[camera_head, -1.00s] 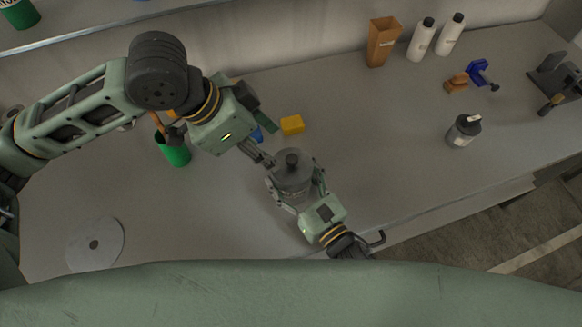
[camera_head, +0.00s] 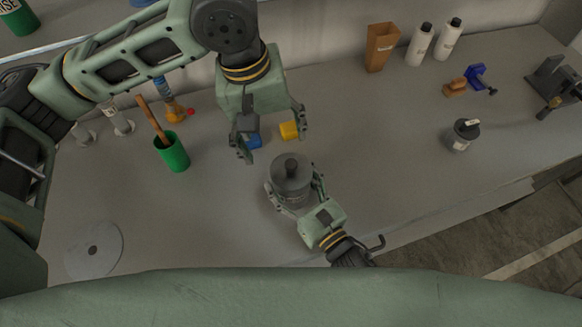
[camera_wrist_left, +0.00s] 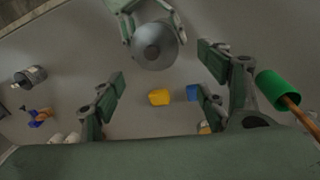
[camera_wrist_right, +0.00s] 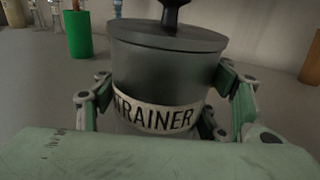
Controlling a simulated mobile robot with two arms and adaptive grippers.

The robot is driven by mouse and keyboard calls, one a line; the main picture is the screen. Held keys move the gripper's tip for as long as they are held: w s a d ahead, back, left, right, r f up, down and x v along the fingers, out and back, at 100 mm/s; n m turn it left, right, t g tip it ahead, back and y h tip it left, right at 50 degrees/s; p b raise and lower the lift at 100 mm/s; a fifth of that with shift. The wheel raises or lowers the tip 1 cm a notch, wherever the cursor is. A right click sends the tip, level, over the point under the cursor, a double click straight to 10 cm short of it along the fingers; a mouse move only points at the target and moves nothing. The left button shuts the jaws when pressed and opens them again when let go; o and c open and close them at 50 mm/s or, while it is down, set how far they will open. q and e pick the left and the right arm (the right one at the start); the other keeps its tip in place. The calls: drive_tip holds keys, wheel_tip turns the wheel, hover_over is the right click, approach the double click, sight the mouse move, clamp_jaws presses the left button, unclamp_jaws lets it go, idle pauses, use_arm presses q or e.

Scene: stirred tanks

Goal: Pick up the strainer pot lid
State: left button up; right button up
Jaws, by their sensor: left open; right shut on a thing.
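A yellow block (camera_head: 289,130) and a blue block (camera_head: 254,141) lie beneath my left gripper. A green cup (camera_head: 172,153) with a brown handle stands left.

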sight(285, 172)
use_arm(q)
drive_tip(key=f, duration=0.3)
drive_tip(key=d+f, duration=0.1)
drive_tip(key=f, duration=0.7)
drive_tip(key=shift+d, duration=0.3)
drive_tip(key=c, duration=1.2)
